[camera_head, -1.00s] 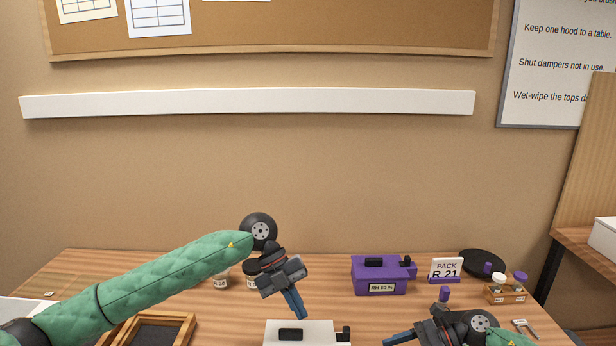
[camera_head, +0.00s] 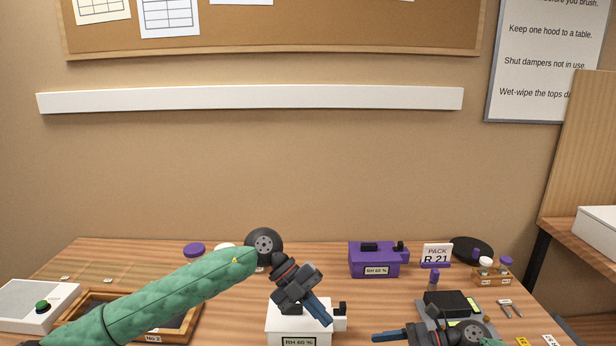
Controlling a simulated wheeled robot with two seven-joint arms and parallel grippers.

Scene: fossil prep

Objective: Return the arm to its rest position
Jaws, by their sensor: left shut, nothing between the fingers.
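My left arm, in a green sleeve, reaches in from the left. Its gripper (camera_head: 323,315) is shut and empty, with blue fingers pointing down and right.
A purple box (camera_head: 374,263), a PACK R 21 sign (camera_head: 436,255), a black disc (camera_head: 472,247) and a wooden vial rack (camera_head: 492,277) stand toward the back right. A dark device (camera_head: 450,305) is behind my right gripper. A wooden-framed tray (camera_head: 75,322) lies under my left arm.

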